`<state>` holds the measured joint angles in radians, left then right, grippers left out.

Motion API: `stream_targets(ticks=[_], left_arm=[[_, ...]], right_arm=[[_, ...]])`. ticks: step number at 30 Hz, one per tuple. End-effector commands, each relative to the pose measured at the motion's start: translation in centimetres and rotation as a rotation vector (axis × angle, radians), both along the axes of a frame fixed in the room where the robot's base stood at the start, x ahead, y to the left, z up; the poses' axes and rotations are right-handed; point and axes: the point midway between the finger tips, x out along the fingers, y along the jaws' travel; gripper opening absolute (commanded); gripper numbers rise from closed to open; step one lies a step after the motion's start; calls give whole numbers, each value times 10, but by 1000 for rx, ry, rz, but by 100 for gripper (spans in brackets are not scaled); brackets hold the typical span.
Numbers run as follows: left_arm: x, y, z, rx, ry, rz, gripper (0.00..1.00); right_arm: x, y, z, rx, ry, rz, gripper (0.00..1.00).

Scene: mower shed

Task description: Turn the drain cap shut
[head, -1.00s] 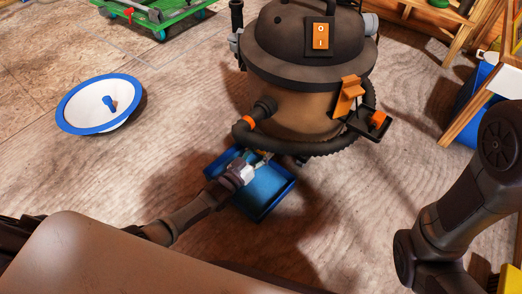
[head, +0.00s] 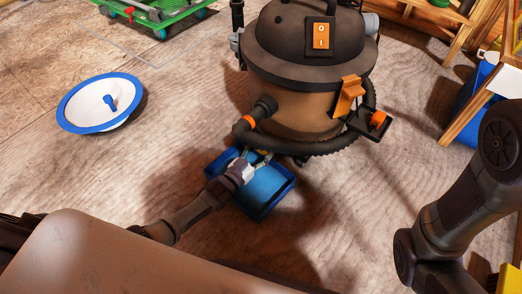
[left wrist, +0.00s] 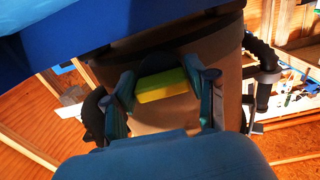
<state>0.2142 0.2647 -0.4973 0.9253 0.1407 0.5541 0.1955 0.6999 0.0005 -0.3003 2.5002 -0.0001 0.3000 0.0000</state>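The brown shop vacuum (head: 300,115) stands upright on the floor with its dark lid on top. In the left wrist view, its tan drum (left wrist: 165,60) fills the middle. A yellow block-shaped part, apparently the drain cap (left wrist: 162,88), shows between the fingers of my left gripper (left wrist: 162,82). The fingers are spread on both sides of it; I see no clear grip. In the head view my left gripper (head: 253,158) is low at the drum's front, above the blue tray (head: 270,206). The cap is hidden there. My right gripper is out of view.
A black hose (head: 325,147) curves round the drum's front. A white and blue round dish-like part (head: 100,103) lies on the floor at left. A green cart (head: 155,14) is at the back left. Wooden shelving (head: 478,70) is at right. Open floor lies left of the vacuum.

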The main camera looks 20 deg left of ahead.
Motion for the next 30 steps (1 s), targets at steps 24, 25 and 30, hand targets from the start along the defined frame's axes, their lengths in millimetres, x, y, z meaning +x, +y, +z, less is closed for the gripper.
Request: stream_targets(ticks=[24, 25, 30], left_arm=[[0, 0, 45, -2, -3, -1, 79], [-1, 0, 50, -2, -3, -1, 79], [-1, 0, 78, -2, -1, -1, 79]], right_arm=[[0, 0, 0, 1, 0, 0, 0], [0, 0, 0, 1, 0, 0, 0], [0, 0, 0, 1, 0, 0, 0]])
